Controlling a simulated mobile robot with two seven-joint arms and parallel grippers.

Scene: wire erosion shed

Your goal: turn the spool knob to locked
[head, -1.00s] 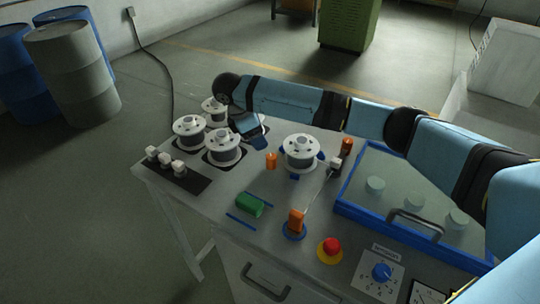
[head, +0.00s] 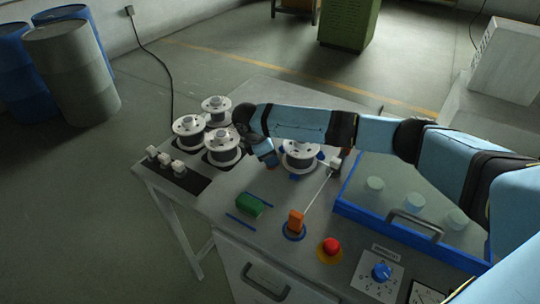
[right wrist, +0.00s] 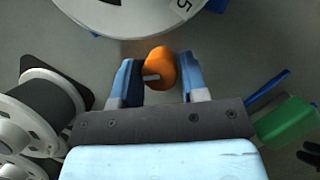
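The spool knob, a small orange knob with a pale mark on it (right wrist: 160,70), stands between the fingers of my right gripper (right wrist: 160,82) in the right wrist view. The fingers are open, one on each side, with a narrow gap showing to the knob. In the head view my right gripper (head: 270,158) points down beside the front left of a white-flanged spool (head: 300,156) and hides the knob. The right wrist view also shows this spool's flange (right wrist: 135,12) just beyond the knob. My left gripper is not in view.
Several spools (head: 222,148) stand left of the gripper. A green block (head: 249,204), an orange handle on a blue disc (head: 296,222) and a red button (head: 331,246) lie nearer the front. A blue-framed lidded tank (head: 400,232) is at the right.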

